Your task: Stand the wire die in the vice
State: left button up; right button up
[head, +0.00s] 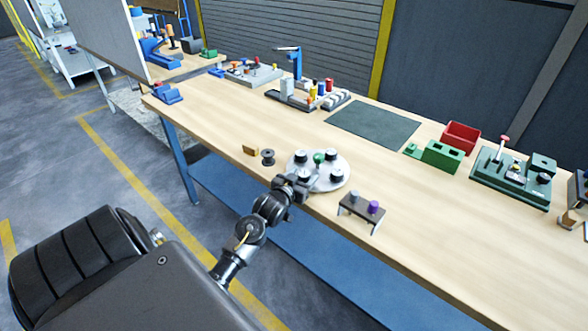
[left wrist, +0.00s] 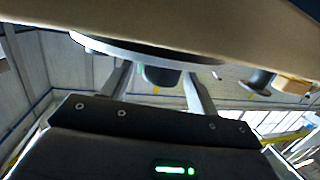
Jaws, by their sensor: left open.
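My left gripper (head: 290,188) is at the front edge of a round white plate (head: 327,187) bearing several black knob-like pieces. It is open. In the left wrist view, which looks upside down, the fingers (left wrist: 160,88) stand apart with a dark cylinder (left wrist: 160,75) between them, under the plate's rim (left wrist: 150,47); I cannot tell whether they touch it. A small brass-coloured block (head: 250,150) lies left of the plate, also in the left wrist view (left wrist: 292,85). I cannot tell which piece is the wire die. A small blue vice-like device (head: 167,93) sits at the bench's far left corner.
A dark spool (head: 268,157) stands beside the brass-coloured block. A small dark stand (head: 361,211) with grey and purple pieces is right of the plate. A dark mat (head: 373,126), red bin (head: 460,137) and green fixtures (head: 512,178) lie further back. The bench left of the block is clear.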

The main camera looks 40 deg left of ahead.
pick_arm(q)
jog(key=b+v, duration=0.1)
jog(key=v, duration=0.6)
jog(key=shift+s+d, duration=0.25)
jog(key=shift+d, duration=0.05)
